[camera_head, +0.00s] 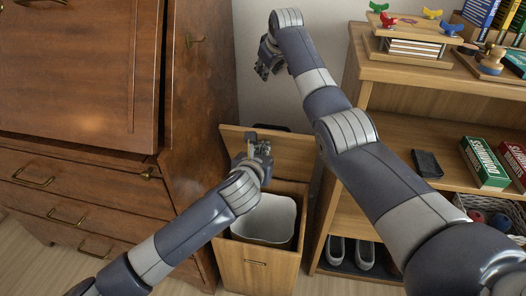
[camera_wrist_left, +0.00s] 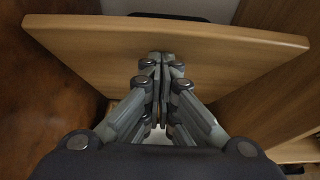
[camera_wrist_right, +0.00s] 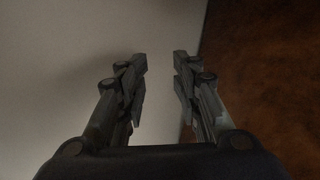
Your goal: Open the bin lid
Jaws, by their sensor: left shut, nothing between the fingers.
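The wooden bin (camera_head: 258,268) stands on the floor between the brown cabinet and the shelf. Its lid (camera_head: 292,155) is raised and leans back at the rear, and the white liner (camera_head: 268,220) shows inside. The lid fills much of the left wrist view (camera_wrist_left: 90,45). My left gripper (camera_head: 255,142) is over the bin in front of the raised lid. Its fingers are together and empty in the left wrist view (camera_wrist_left: 162,60), with the tips close to or against the lid's face; I cannot tell contact. My right gripper (camera_head: 264,66) is high near the wall, its fingers apart and empty (camera_wrist_right: 160,65).
The tall brown cabinet (camera_head: 80,95) is close on the left. The wooden shelf (camera_head: 400,72) on the right holds boxes (camera_head: 484,165), a black wallet-like item (camera_head: 427,163), a basket and grey shoes (camera_head: 350,252). Pale wall (camera_head: 252,100) is behind the bin.

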